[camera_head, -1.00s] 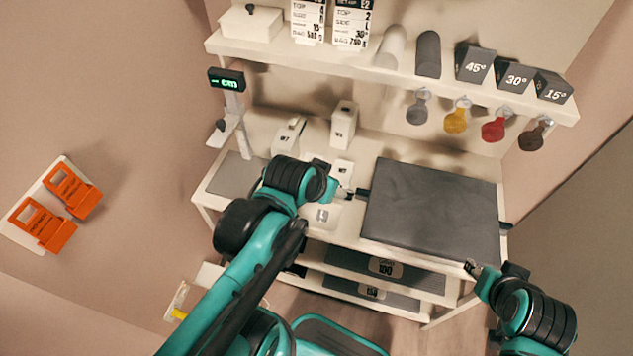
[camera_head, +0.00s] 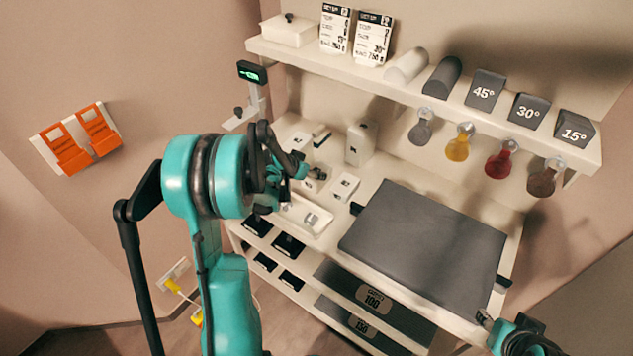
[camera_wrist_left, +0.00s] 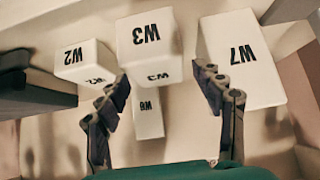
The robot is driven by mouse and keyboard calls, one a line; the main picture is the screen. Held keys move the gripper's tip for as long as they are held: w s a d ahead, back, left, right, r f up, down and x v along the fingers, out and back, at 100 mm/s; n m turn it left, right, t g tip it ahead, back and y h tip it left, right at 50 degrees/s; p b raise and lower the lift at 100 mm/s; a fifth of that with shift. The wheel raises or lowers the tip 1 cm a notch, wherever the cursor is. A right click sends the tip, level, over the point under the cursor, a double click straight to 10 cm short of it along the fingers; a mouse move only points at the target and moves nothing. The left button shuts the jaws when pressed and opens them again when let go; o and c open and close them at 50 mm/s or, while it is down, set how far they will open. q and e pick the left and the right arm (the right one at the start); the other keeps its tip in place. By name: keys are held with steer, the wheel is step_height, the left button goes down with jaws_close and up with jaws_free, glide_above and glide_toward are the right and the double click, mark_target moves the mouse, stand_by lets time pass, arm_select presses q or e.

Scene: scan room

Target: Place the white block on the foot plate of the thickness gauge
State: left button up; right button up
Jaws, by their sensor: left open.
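Several white blocks stand on the bench. In the left wrist view, block W3 (camera_wrist_left: 148,45) lies between the spread fingers of my left gripper (camera_wrist_left: 165,78), not gripped. W2 (camera_wrist_left: 86,60) is to its left, W7 (camera_wrist_left: 242,58) to its right and W6 (camera_wrist_left: 149,115) below it. In the head view my left gripper (camera_head: 298,167) is low over the blocks, with the tall white block (camera_head: 360,143) behind and right of it.
A large dark grey plate (camera_head: 424,245) covers the bench's right part. A white tray (camera_head: 300,216) is at the front near my left gripper. The shelf (camera_head: 400,88) above holds grey angle blocks; coloured tags hang below it.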

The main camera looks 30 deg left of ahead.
mark_target(322, 171)
arm_select(q)
steer(key=shift+b+x, duration=0.35)
steer(key=shift+x, duration=0.8)
steer(key=b+x, duration=0.1)
steer(key=x, duration=0.1)
steer(key=b+x, duration=0.1)
steer(key=x, duration=0.1)
steer(key=shift+w+d+f+b, duration=0.15)
steer(key=shift+w+d+b, duration=0.05)
steer(key=shift+d+b, duration=0.1)
steer(key=shift+w+a+f, duration=0.1)
steer(key=shift+w+f, duration=0.05)
steer(key=shift+w, duration=0.1)
steer(key=c, duration=1.4)
steer(key=shift+r, duration=0.2)
